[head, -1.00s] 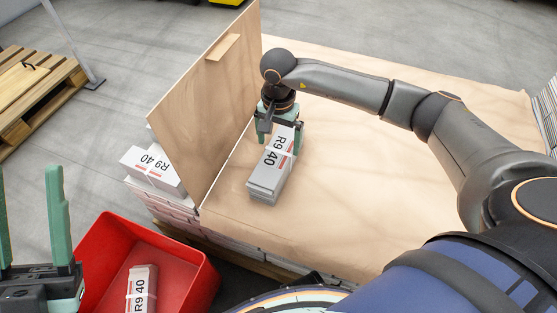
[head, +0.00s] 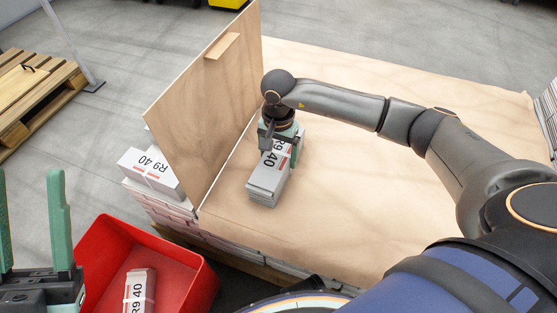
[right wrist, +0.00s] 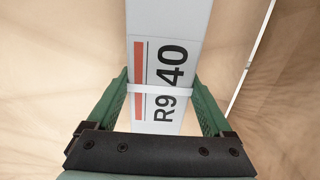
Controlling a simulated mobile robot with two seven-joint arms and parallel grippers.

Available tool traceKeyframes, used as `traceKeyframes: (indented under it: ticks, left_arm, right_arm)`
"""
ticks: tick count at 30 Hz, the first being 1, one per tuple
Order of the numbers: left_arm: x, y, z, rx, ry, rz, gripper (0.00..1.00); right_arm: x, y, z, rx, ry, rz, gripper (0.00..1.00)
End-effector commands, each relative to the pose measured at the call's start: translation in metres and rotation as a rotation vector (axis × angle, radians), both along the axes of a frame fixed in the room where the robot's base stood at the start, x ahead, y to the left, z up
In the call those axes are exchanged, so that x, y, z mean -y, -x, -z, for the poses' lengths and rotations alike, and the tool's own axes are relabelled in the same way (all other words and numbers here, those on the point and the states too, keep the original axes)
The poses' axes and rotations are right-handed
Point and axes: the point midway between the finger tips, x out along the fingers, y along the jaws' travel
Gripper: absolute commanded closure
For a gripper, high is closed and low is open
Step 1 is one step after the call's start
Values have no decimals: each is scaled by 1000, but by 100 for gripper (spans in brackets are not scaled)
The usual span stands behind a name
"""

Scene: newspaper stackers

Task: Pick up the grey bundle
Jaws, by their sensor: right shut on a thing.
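The grey bundle (head: 266,184), a stack marked R9 40 with a white strap, rests on the wooden board (head: 340,210) beside an upright panel. My right gripper (head: 278,158) reaches down over its far end and is shut on it. In the right wrist view the bundle (right wrist: 168,60) lies between the green fingers (right wrist: 160,100), close to the strap. I cannot see a gap under the bundle. My left gripper (head: 32,225) is at the lower left, its two green fingers apart with nothing between them.
The upright plywood panel (head: 200,110) stands left of the bundle. Another R9 40 bundle (head: 150,172) lies beyond it. A red bin (head: 185,265) at the lower left holds a similar bundle (head: 140,290). A wooden pallet (head: 40,90) stands on the floor. The board is clear to the right.

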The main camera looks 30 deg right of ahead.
Motion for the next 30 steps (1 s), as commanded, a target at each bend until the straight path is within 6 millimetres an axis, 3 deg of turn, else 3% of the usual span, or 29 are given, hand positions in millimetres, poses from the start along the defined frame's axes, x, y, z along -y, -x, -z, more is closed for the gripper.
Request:
traceKeyframes:
  ticks: [2, 12, 30]
  left_arm:
    - [0, 0, 0, 0, 0, 0, 50]
    - [0, 0, 0, 0, -1, 0, 50]
    - [0, 0, -5, 1, -6, -4, 50]
  right_arm:
    - [0, 0, 0, 1, 0, 0, 61]
    - [0, 0, 0, 1, 0, 0, 99]
    - [0, -2, -14, 7, -1, -1, 100]
